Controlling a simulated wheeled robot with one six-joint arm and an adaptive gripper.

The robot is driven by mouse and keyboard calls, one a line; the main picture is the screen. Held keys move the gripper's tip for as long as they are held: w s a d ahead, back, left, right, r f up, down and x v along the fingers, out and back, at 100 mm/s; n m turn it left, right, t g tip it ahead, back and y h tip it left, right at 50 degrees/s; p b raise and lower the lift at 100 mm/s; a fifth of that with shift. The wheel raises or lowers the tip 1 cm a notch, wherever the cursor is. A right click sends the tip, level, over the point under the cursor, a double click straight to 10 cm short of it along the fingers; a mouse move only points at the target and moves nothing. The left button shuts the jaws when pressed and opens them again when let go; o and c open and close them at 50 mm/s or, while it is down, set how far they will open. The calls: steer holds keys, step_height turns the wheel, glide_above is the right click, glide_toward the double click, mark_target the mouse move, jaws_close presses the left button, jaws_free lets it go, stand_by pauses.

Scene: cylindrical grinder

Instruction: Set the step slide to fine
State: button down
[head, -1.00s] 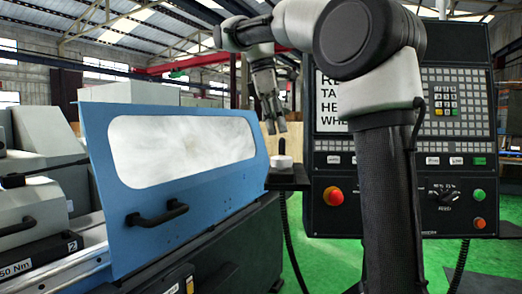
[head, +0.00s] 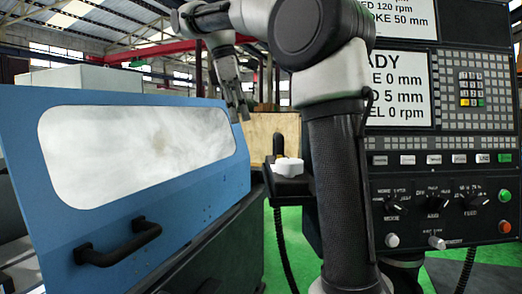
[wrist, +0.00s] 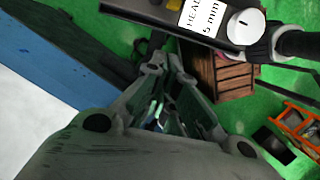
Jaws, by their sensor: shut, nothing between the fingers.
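My gripper (head: 238,113) hangs fingers-down above and left of the handwheel shelf, well away from the control panel (head: 440,215). Its fingers are shut and empty; the wrist view shows them (wrist: 167,72) from behind. Low on the panel, under the row of dark dials, is a small silver control (head: 437,242) with tiny labels. I cannot read them, so I cannot tell if this is the step slide or how it is set. A white handwheel (head: 288,166) sits on a dark shelf at the panel's left.
The blue guard door (head: 205,190) with its dark handle (head: 118,243) stands at left. A red button (head: 392,240) and a green button (head: 504,195) are on the panel. My arm covers the panel's left part. A wooden crate (wrist: 225,75) stands on the green floor.

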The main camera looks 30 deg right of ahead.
steer(key=s+d+f, duration=0.3)
steer(key=d+f, duration=0.2)
steer(key=f, duration=0.4)
steer(key=shift+s+d+f, duration=0.15)
steer(key=shift+d+f, duration=0.15)
steer(key=shift+f, duration=0.05)
